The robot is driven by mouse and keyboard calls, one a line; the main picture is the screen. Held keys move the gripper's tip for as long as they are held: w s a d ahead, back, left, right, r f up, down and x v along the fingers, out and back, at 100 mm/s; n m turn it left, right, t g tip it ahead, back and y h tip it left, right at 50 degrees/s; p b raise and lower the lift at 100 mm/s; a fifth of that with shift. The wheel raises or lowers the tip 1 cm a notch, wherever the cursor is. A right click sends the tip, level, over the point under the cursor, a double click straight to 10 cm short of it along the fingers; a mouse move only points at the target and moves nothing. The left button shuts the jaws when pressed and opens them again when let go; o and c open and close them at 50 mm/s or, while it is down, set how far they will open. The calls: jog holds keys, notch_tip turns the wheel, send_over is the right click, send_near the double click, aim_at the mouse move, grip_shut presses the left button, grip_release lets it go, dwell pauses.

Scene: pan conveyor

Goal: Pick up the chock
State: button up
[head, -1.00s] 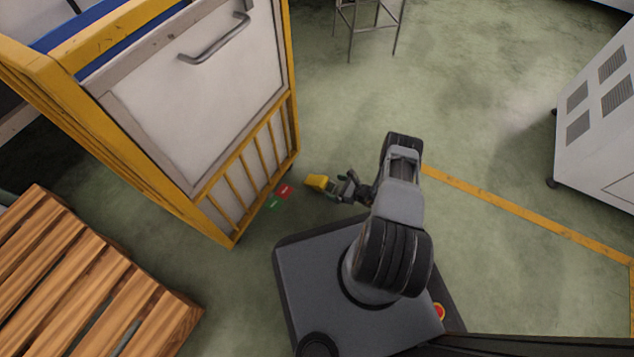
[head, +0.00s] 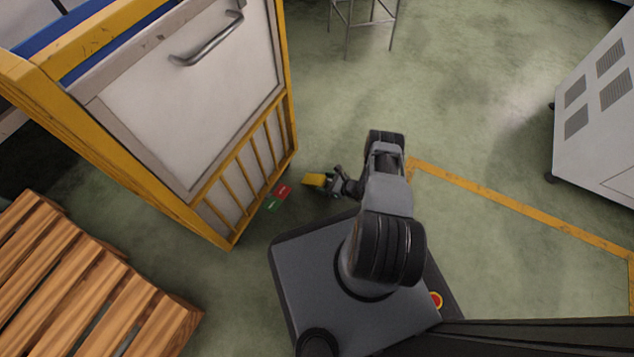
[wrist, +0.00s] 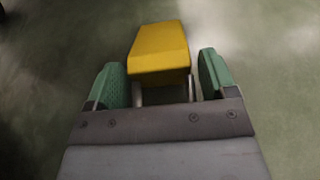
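The yellow chock (head: 314,180) is low by the floor, right of the yellow-framed cabinet. In the wrist view the chock (wrist: 159,48) lies straight ahead, with its near end between the two green finger pads. My gripper (head: 334,181) is at the chock's right side in the head view. In the wrist view my gripper (wrist: 162,80) looks open, with narrow gaps between the pads and the chock's sides. The chock's underside is hidden, and I cannot tell whether it touches the floor.
The yellow-framed cabinet (head: 190,95) stands close left of the chock. Red and green floor markers (head: 282,192) lie beside its base. A wooden pallet (head: 80,290) is at the lower left. A grey machine cabinet (head: 600,110) is far right. The floor beyond my arm is open.

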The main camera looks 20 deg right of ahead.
jog(key=shift+a, duration=0.1)
jog(key=c, duration=0.7)
jog(key=shift+r, duration=0.1)
